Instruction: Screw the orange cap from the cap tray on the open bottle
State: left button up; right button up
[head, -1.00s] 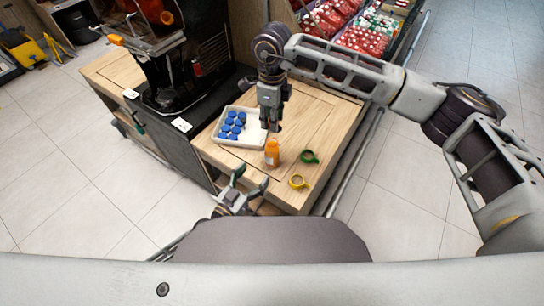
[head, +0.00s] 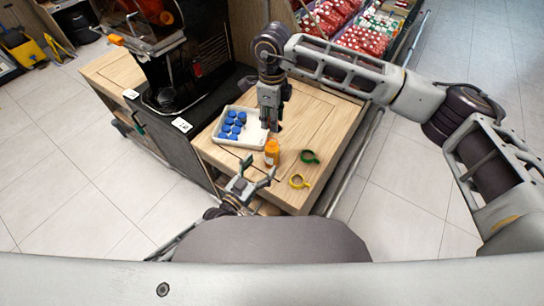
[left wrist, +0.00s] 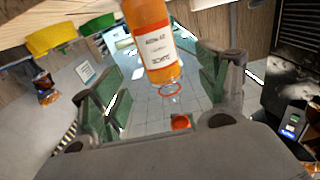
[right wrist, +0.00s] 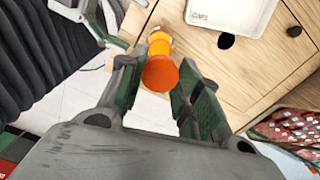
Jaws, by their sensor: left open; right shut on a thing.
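The orange juice bottle (head: 272,153) stands upright on the wooden table top, in front of the cap tray (head: 221,139). Inverted in the left wrist view, the labelled bottle (left wrist: 152,40) shows a clear neck with an orange ring. My right gripper (head: 272,123) points down above it and is shut on the orange cap (right wrist: 160,74). The cap (left wrist: 180,122) looks apart from the neck in the left wrist view. My left gripper (head: 259,170) is open and empty, just in front of the bottle, its fingers (left wrist: 165,62) to either side without touching.
Several blue caps (head: 233,124) fill the left of the tray. A green ring (head: 310,157) and a yellow ring (head: 299,181) lie right of the bottle. The black juicer (head: 180,70) stands left behind.

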pick_arm(q)
jog(key=shift+x, duration=3.85)
jog(key=c, duration=1.5)
jog(key=shift+c, duration=0.2)
pick_arm(e)
send_over(272, 139)
jog(key=shift+f, duration=2.45)
jog(key=shift+f, duration=0.15)
jog(key=shift+f, duration=0.75)
jog(key=shift+f, duration=0.55)
pick_arm(q)
grip_shut()
